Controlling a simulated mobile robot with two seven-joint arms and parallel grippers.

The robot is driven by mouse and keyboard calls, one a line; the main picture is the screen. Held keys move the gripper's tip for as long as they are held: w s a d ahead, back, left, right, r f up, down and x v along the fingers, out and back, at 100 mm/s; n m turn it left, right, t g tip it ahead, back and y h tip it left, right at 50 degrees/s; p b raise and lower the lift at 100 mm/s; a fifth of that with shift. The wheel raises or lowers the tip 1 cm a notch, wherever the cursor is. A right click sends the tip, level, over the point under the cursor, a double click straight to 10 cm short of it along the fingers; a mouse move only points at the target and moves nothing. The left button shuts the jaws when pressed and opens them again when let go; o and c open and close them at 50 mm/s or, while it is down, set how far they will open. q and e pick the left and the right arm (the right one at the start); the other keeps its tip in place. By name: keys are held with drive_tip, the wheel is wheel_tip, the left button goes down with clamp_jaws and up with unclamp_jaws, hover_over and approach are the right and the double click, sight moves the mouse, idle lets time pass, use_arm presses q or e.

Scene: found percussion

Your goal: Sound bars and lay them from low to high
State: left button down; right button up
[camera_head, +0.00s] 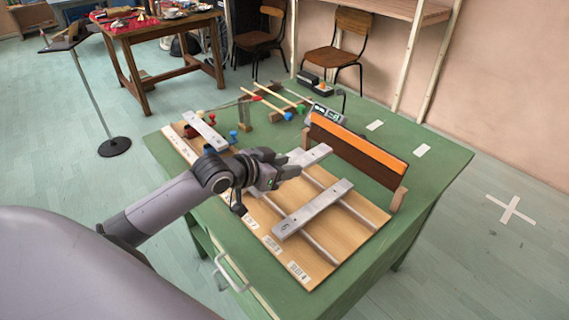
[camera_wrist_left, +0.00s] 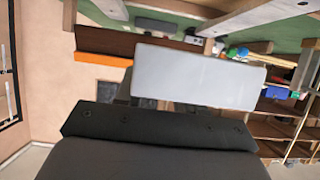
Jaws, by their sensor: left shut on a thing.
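My left gripper (camera_head: 284,168) is shut on a grey metal bar (camera_head: 312,156) above the wooden board (camera_head: 366,205). In the left wrist view the held bar (camera_wrist_left: 198,72) is a pale, blank slab across the jaws. A second grey bar (camera_head: 312,208) with a dark mark on its near end lies across the two rails on the right part of the board. A third grey bar (camera_head: 205,130) lies at the board's far left, partly over small coloured things. Printed labels (camera_head: 299,271) line the board's near edge. My arm hides the board's middle. My right gripper is not in view.
A long brown and orange rack (camera_head: 358,141) stands behind the board. A small device with a display (camera_head: 326,117) and mallets (camera_head: 265,103) are at the back of the green table (camera_head: 437,157). Its right side is mostly clear. A music stand (camera_head: 92,95) is at left.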

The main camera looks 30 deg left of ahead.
use_arm(q)
drive_tip(key=shift+w+a+r, duration=0.15)
drive_tip(key=shift+a, duration=0.05)
drive_tip(key=shift+r, duration=0.1)
drive_tip(key=shift+p, duration=0.4)
drive_tip(key=shift+f+b, duration=1.6)
drive_tip(key=shift+f, duration=1.6)
drive_tip(key=shift+f, duration=0.35)
drive_tip(key=c, duration=0.6)
unclamp_jaws()
drive_tip(key=shift+f, duration=0.1)
